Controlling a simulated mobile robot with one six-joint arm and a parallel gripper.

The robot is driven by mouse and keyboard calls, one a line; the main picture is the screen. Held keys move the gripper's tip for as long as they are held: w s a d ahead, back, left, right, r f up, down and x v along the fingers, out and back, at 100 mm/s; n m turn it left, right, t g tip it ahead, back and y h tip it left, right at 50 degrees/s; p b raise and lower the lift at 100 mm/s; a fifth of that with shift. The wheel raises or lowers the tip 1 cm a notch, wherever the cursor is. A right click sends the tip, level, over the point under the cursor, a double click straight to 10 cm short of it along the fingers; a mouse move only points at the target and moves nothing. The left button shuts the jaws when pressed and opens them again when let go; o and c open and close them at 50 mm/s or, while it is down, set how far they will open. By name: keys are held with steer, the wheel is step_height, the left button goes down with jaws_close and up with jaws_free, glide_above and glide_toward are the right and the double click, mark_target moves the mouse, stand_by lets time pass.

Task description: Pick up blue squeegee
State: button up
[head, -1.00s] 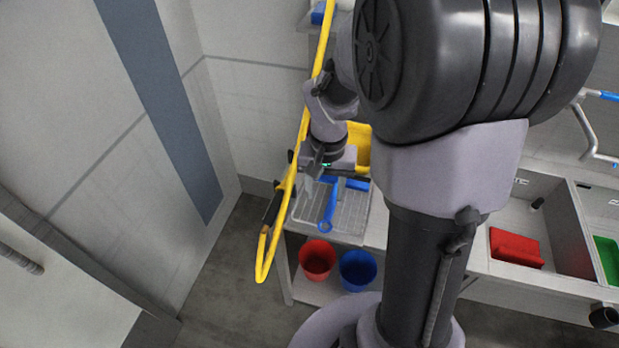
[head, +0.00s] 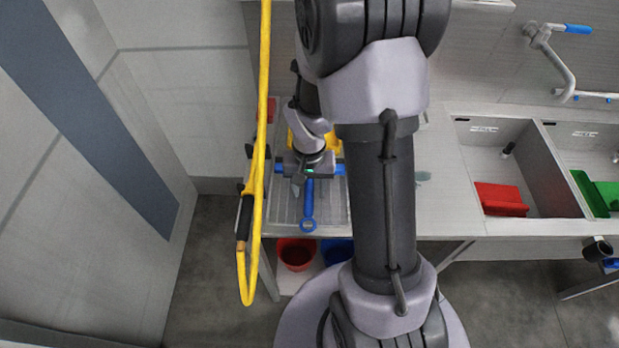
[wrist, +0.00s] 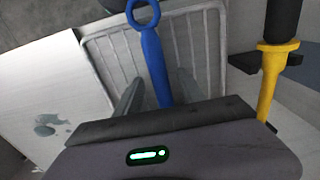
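The blue squeegee (head: 308,208) lies on a ribbed drainboard (head: 335,212) at the left end of the counter. Its handle, with a ring at the end, points to the counter's front edge, and its crossbar is partly hidden under my gripper. My gripper (head: 303,188) is over the squeegee where the handle meets the crossbar. In the wrist view my gripper (wrist: 160,95) is open, with one grey finger on each side of the blue handle (wrist: 154,58). Whether the fingers touch the handle or the board cannot be told.
A yellow hose (head: 257,165) hangs close on the left, with a black grip. A yellow container (head: 296,144) is behind my gripper. A red bucket (head: 296,254) and a blue bucket (head: 335,252) stand below.

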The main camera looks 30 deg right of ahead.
jaws_close()
stand_by(1.2)
